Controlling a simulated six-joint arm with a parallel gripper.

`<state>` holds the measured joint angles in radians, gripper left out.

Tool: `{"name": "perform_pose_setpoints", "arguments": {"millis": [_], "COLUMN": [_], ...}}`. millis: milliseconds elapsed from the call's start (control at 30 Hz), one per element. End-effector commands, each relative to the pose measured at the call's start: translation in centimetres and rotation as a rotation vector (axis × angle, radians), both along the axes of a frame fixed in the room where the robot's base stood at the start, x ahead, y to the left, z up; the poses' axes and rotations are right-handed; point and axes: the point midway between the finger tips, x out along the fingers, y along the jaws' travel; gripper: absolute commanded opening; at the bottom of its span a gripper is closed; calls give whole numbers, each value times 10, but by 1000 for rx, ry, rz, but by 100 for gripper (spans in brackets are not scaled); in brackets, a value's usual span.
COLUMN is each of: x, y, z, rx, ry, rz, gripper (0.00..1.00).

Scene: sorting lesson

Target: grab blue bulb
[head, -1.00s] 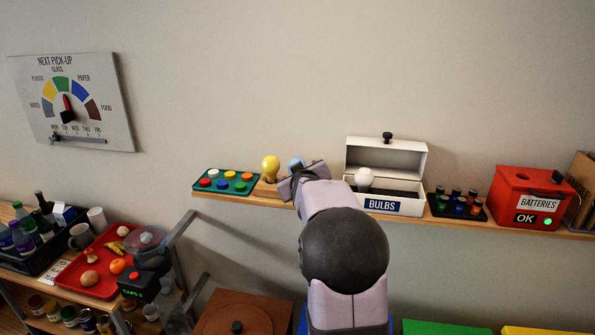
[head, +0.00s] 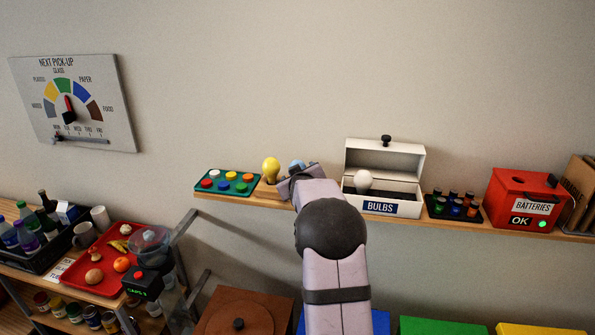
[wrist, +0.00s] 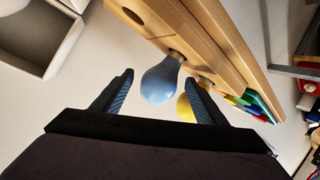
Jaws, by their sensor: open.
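The blue bulb (wrist: 160,82) stands in the wooden shelf holder, its rounded glass toward my gripper (wrist: 160,98) in the wrist view. My gripper is open, with one finger to each side of the bulb in that picture; I cannot tell whether the bulb is fully between the fingertips. In the head view only a bit of the blue bulb (head: 296,164) shows behind my gripper (head: 297,180). The yellow bulb (head: 271,169) stands just left of it, and also shows behind the right finger in the wrist view (wrist: 185,108).
The white BULBS box (head: 392,208) stands open on the shelf to the right, with a white bulb (head: 363,180) in it. A green tray (head: 207,188) of coloured caps lies left of the yellow bulb. A battery rack (head: 437,210) and red BATTERIES box (head: 497,202) stand farther right.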

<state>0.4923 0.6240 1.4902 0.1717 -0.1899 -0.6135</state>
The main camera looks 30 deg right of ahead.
Motion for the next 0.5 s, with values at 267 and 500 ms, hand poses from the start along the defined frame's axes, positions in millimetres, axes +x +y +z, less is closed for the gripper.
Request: {"name": "perform_pose_setpoints", "arguments": {"millis": [267,500], "x": [0,0], "y": [0,0], "z": [0,0], "rx": [0,0], "ry": [0,0], "rz": [0,0], "gripper": [50,31]}}
